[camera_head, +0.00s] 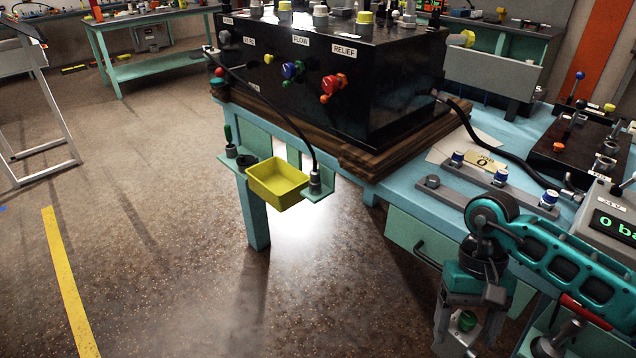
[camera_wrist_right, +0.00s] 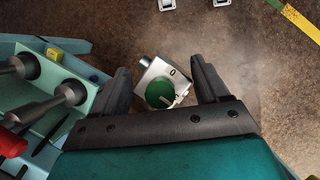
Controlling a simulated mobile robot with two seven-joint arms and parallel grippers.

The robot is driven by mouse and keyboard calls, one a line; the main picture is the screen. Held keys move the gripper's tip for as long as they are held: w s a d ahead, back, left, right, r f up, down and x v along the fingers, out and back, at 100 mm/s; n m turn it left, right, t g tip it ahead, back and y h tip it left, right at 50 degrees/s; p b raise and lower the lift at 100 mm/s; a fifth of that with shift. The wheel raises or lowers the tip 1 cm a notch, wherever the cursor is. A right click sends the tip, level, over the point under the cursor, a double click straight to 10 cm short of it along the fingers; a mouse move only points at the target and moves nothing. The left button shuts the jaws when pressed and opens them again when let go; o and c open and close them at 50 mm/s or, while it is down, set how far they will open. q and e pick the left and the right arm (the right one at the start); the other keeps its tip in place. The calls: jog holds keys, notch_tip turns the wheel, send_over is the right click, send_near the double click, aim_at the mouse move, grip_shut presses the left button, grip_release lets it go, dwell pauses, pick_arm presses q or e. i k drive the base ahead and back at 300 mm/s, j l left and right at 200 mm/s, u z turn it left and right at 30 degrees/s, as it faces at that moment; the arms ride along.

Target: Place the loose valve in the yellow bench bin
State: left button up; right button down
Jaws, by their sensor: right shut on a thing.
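The loose valve, a small silver block with a green knob, shows in the head view (camera_head: 467,321) at the bottom right. It also shows in the right wrist view (camera_wrist_right: 160,88) between the two dark fingers. My right gripper (camera_head: 466,332) is shut on the valve and holds it off the floor, in front of the bench. The yellow bench bin (camera_head: 277,186) hangs at the bench's front edge, left of and farther away than my right gripper. It looks empty. My left gripper is not in view.
The blue bench (camera_head: 397,203) carries a black control box (camera_head: 385,90) with coloured knobs. A black hose runs down to a fitting (camera_head: 315,182) right beside the bin. A screwdriver (camera_head: 230,140) stands left of the bin. A drawer handle (camera_head: 432,255) sticks out below the bench top.

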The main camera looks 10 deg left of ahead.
aim_at(280, 192)
jog(key=i+j, duration=0.15)
jog(key=j, duration=0.2)
jog(key=i+j+z, duration=0.1)
jog(key=j, duration=0.3)
jog(key=i+j, duration=0.2)
jog(key=j, duration=0.2)
jog(key=i+j+z, duration=0.1)
jog(key=j, duration=0.25)
jog(key=i+j, duration=0.2)
jog(key=j, duration=0.2)
jog(key=i+j+z, duration=0.1)
jog(key=j, duration=0.3)
